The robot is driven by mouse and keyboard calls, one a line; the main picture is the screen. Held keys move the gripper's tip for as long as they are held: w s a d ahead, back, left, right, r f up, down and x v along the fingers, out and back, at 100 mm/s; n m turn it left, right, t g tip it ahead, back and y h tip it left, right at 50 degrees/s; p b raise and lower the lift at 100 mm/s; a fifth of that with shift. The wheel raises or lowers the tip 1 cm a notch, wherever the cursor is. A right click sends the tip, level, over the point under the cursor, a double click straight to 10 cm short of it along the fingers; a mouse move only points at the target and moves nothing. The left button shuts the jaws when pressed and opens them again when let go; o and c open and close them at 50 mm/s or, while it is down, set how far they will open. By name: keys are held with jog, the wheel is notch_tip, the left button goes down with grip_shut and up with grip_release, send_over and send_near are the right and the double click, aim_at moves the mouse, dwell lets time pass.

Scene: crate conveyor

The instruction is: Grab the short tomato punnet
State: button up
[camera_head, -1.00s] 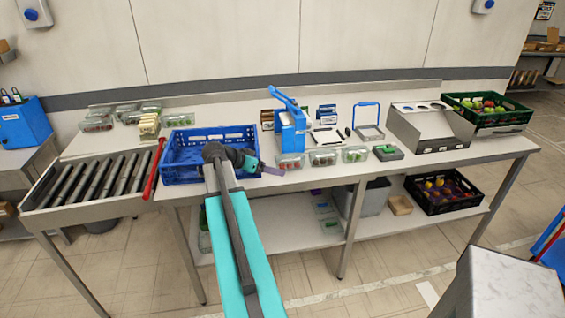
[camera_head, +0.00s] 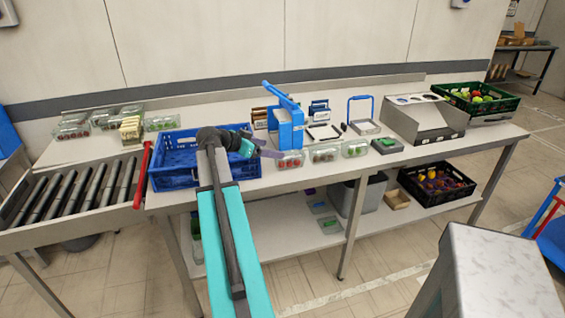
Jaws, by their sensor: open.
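A clear punnet with red tomatoes (camera_head: 290,160) stands at the front edge of the steel table, left end of a short row. A punnet with darker contents (camera_head: 324,154) and one with green contents (camera_head: 355,149) stand to its right. I cannot tell by size which is the short one. My gripper (camera_head: 272,153), with purple fingers, is open and close to the left side of the red tomato punnet. The fingers look small, and I cannot tell whether they touch it.
A blue crate (camera_head: 163,183) lies left of my gripper, partly behind my arm. A blue device (camera_head: 288,132) stands behind the punnets. More punnets (camera_head: 72,130) sit at the back left. A dark green tray (camera_head: 387,146) and a steel box (camera_head: 420,118) stand to the right.

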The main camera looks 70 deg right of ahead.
jog(key=shift+w, duration=0.2)
jog(key=p, duration=0.2)
send_near(291, 152)
jog(key=shift+x, duration=2.4)
jog(key=shift+w, duration=0.1)
jog(key=shift+d, duration=0.1)
jog(key=shift+s+d+f+p, duration=0.2)
jog(key=shift+s+d+p, duration=0.15)
jog(key=shift+p, duration=0.25)
jog(key=shift+p+x, duration=0.95)
jog(key=shift+x, duration=1.15)
